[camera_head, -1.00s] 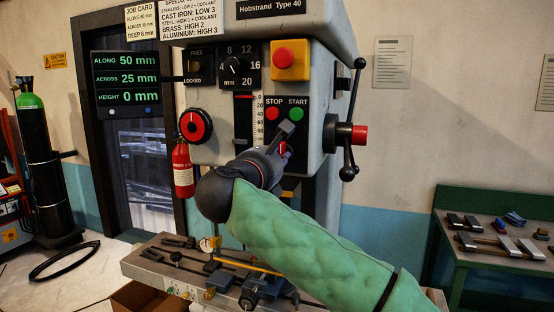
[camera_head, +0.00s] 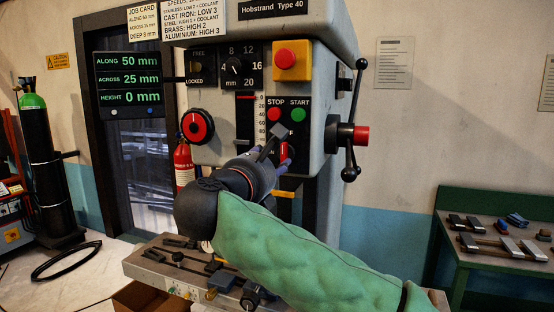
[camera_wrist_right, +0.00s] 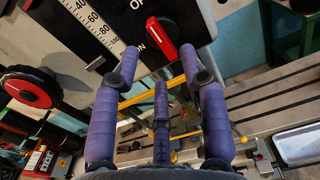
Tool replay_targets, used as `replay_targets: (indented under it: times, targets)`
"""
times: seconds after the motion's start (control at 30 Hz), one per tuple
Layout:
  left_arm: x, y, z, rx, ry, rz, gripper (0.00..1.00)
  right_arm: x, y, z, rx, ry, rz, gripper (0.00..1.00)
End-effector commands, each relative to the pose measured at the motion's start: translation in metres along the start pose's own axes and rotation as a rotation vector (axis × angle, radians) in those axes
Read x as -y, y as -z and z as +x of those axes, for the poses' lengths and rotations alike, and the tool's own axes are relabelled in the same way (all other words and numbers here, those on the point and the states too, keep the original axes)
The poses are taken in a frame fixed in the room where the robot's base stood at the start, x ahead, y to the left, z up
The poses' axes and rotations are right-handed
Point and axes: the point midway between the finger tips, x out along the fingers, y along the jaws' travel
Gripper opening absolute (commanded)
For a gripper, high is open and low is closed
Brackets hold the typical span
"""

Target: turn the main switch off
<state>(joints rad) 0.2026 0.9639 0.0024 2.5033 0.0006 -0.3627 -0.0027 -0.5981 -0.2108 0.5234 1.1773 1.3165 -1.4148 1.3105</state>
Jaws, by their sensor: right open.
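The main switch (camera_head: 284,151) is a red handle on a dark plate on the drill press front, below the stop and start buttons. In the right wrist view the red handle (camera_wrist_right: 162,38) lies beyond the fingertips, with an "ON" mark beside it and a partly cut-off "OF" mark above. Which mark it points to is hard to tell. My right gripper (camera_head: 272,146) is in front of the handle and partly covers it in the head view. In the right wrist view its purple fingers (camera_wrist_right: 160,68) are spread, with nothing between them. My left gripper is out of view.
Close by are the red stop button (camera_head: 273,114), green start button (camera_head: 298,115), red-and-black round knob (camera_head: 196,126) and yellow-boxed red button (camera_head: 286,57). A lever with a red hub (camera_head: 360,136) is at right. The slotted machine table (camera_wrist_right: 262,112) lies below.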

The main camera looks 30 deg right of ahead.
Motion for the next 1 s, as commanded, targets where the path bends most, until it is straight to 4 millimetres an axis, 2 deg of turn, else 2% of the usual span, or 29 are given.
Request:
replay_targets:
  times: [0.03, 0.2, 0.4, 0.57, 1.0]
  targets:
    - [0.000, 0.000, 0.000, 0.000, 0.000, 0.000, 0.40, -0.002, 0.000, -0.012, 0.001, -0.006, -0.001, 0.44]
    - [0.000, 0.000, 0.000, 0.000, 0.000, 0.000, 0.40, -0.001, 0.000, -0.043, 0.000, -0.004, 0.000, 0.44]
    - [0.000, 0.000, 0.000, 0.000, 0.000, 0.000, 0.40, -0.001, 0.001, -0.067, -0.001, -0.002, 0.000, 0.44]
    - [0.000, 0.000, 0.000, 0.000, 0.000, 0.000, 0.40, -0.001, 0.001, -0.073, -0.002, 0.000, -0.001, 0.44]
    - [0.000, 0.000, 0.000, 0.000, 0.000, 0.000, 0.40, -0.001, 0.001, -0.073, -0.002, 0.000, -0.001, 0.44]
